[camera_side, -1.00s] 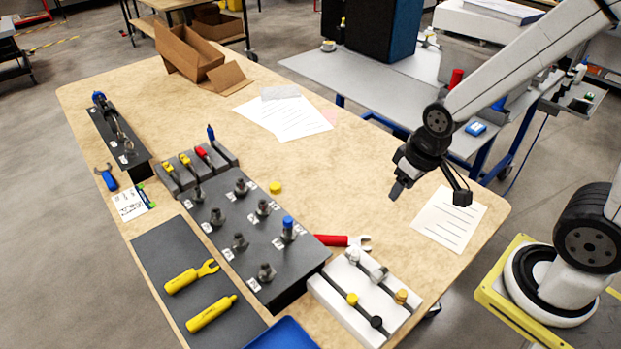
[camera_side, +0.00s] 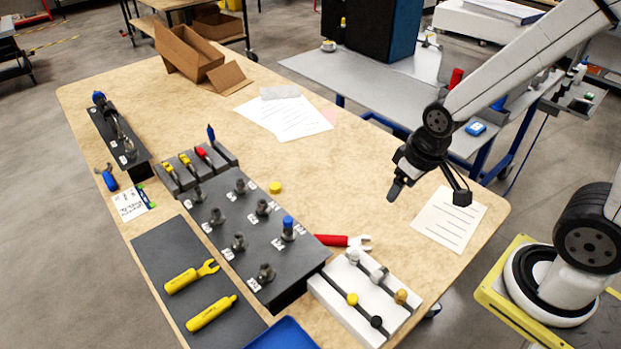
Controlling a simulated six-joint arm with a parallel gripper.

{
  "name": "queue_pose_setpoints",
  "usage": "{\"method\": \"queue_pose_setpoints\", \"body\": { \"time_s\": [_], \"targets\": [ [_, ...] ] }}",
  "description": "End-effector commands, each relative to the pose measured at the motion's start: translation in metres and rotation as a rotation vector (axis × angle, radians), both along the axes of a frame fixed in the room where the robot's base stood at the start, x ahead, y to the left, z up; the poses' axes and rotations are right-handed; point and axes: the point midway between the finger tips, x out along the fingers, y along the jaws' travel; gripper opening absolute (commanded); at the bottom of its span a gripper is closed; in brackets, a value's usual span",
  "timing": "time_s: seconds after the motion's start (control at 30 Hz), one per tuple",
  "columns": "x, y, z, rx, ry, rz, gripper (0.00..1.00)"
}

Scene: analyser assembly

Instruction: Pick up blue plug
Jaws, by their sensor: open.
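The blue plug (camera_side: 288,223) caps an upright metal fitting on the right side of the black block (camera_side: 284,258). My gripper (camera_side: 394,190) hangs above the right part of the table, up and to the right of the blue plug and well apart from it. The gripper appears small and dark here; nothing shows between its fingers, and it is open.
Several bare fittings stand on the same block. A red-handled wrench (camera_side: 335,240) lies just right of it, near a white block (camera_side: 338,300) with cables. A yellow cap (camera_side: 275,187) lies behind. Yellow tools (camera_side: 190,277) lie on a dark mat (camera_side: 160,247). The table's middle is clear.

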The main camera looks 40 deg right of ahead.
Motion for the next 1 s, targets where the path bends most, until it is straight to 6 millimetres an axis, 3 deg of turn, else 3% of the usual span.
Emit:
{"method": "queue_pose_setpoints", "body": {
  "time_s": [0.17, 0.37, 0.67, 1.0],
  "targets": [
    [0.002, 0.001, 0.0, -0.001, 0.001, 0.007, 0.74],
    [0.02, 0.009, 0.0, -0.009, 0.02, 0.068, 0.74],
    [0.079, 0.045, -0.007, -0.038, 0.085, 0.294, 0.74],
    [0.142, 0.107, -0.03, -0.072, 0.169, 0.593, 0.74]
  ]
}}
